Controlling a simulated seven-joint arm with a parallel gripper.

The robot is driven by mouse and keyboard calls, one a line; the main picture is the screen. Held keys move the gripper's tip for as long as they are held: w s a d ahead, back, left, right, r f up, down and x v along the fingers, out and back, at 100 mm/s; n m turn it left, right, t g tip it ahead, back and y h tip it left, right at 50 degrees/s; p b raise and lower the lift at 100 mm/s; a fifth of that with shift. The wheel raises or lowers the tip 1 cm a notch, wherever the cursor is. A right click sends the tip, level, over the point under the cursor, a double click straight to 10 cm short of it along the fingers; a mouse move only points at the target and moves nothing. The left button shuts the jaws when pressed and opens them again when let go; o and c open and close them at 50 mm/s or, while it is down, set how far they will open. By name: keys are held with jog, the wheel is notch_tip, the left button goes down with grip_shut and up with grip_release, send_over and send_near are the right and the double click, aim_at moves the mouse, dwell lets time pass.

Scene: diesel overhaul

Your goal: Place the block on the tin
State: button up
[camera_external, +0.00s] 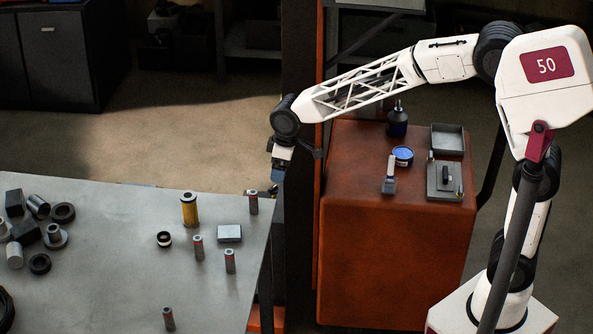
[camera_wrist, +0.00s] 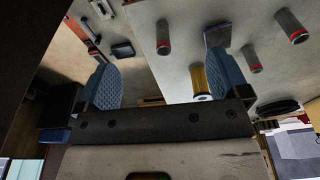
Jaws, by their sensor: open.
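A flat grey rectangular block (camera_external: 229,233) lies on the metal table near its right side; it appears to be the dark flat piece (camera_wrist: 217,35) in the wrist view. A round tin with a blue top (camera_external: 403,154) stands on the orange-red cabinet. My gripper (camera_external: 277,178) hangs near the table's right edge, between table and cabinet, apart from both block and tin. In the wrist view, its two blue ribbed fingers (camera_wrist: 152,86) are spread wide with nothing held between them.
Several grey pins with red bands (camera_external: 230,261) stand around the block. A yellow cylinder (camera_external: 189,210) and a dark ring (camera_external: 164,239) are nearby. Dark and metal parts crowd the table's left.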

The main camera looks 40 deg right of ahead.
aim_at(228, 232)
jog(key=a+f, duration=0.3)
jog(key=a, duration=0.2)
jog(key=a+f+n, duration=0.1)
jog(key=a+f, duration=0.1)
jog(key=a, duration=0.4)
jog(key=w+a+f+n, duration=0.1)
jog(key=a+f, duration=0.2)
jog(key=a, duration=0.3)
jog(key=shift+f, duration=0.35)
jog(key=shift+w+f, duration=0.1)
jog(key=shift+f, duration=0.05)
jog(key=shift+f, duration=1.15)
jog(key=shift+a+f, duration=0.1)
jog(key=shift+f, duration=0.05)
jog(key=shift+w+a+f, duration=0.1)
jog(key=shift+a+f, duration=0.05)
jog(key=shift+f, duration=1.05)
jog(key=shift+w+a+f, duration=0.1)
jog(key=shift+a+f, duration=0.05)
jog(key=shift+f, duration=1.05)
jog(key=c, duration=1.2)
